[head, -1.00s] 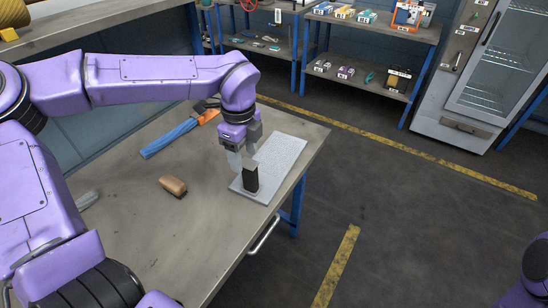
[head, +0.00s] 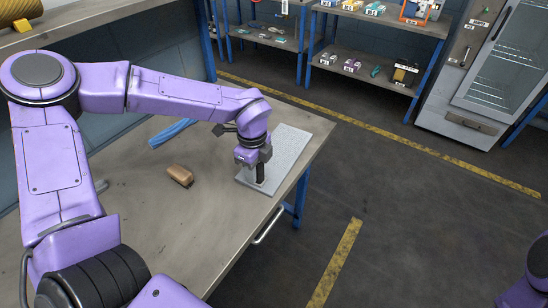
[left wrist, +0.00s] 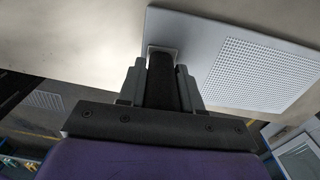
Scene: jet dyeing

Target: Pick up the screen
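The screen (head: 287,146) is a flat light-grey plate lying on the table near its right edge. A black upright handle (head: 260,173) stands at its near end. In the left wrist view the screen (left wrist: 262,72) shows a fine dotted mesh area, and the handle (left wrist: 163,80) sits between my fingers. My left gripper (head: 256,163) points down over the handle, one finger on each side. The left wrist view shows the fingers (left wrist: 162,72) very close to the handle; whether they press on it I cannot tell. My right gripper is out of view.
A brown block (head: 180,176) lies left of the screen on the table (head: 150,235). A metal rail (head: 268,226) runs along the table's right edge. Shelves (head: 375,75) and a glass-door cabinet (head: 490,85) stand farther back.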

